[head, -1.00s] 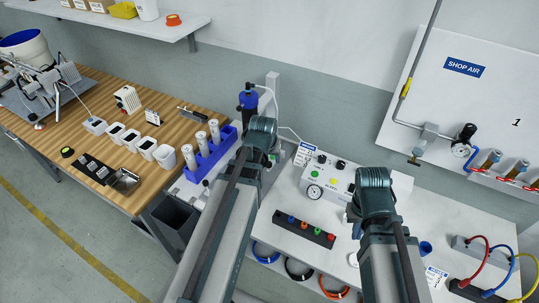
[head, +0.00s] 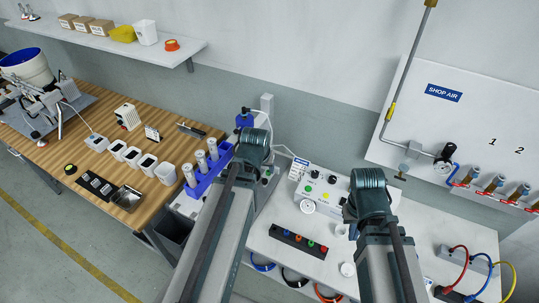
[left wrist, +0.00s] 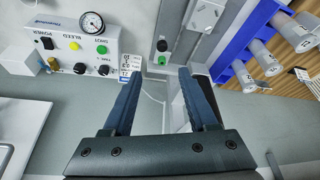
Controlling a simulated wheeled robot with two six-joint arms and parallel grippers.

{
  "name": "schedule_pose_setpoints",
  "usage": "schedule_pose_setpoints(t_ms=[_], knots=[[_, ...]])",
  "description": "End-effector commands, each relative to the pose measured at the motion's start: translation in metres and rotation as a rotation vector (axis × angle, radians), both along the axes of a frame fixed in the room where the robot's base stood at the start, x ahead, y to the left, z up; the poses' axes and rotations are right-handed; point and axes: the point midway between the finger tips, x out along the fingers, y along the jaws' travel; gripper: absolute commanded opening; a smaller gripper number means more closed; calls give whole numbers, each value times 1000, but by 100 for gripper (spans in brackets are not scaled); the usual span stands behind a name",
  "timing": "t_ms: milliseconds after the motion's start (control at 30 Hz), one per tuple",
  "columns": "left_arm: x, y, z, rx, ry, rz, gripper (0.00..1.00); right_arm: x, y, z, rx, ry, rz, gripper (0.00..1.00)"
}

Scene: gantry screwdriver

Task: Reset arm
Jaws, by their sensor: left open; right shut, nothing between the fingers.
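My left arm (head: 225,215) reaches in from the bottom of the head view, and its rounded joint covers the left gripper there. In the left wrist view my left gripper (left wrist: 156,80) shows two dark fingers spread apart, with nothing between them. It faces the white bench, between the control box (left wrist: 75,45) and the blue rack (left wrist: 245,45). My right arm (head: 385,245) reaches over the white bench, right of the control box (head: 322,188). Its gripper is hidden behind the arm's end.
A wooden table (head: 65,160) with several white cups stands at the left. The white bench (head: 265,240) carries a strip of coloured knobs (head: 298,242). A SHOP AIR panel (head: 480,120) is on the wall at the right. Coloured hoses (head: 487,262) loop at lower right.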

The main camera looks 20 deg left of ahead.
Motion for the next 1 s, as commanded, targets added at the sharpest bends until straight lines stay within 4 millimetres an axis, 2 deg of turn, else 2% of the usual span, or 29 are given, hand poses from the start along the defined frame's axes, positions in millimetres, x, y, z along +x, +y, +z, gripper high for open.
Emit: schedule_pose_setpoints(t_ms=[167,267,367,500,600,700,833,1000], knots=[[0,-1,0,1,1,-2,58,0,0,0,0,0,0,0],[-3,-14,-3,1,24,-31,58,0,0,-2,0,0,0,0],[-12,-49,-11,6,84,-110,58,0,0,-5,0,0,0,0],[-39,-112,-22,29,207,-262,58,0,0,-10,0,0,0,0],[-62,-148,-27,55,292,-363,58,0,0,-12,0,0,-1,0],[-83,-175,-30,80,361,-441,58,0,0,-15,0,0,-1,0],[-103,-196,-32,106,421,-509,58,0,0,-16,0,0,-1,0],[-113,-204,-32,120,451,-540,58,0,0,-17,0,0,-1,0]])
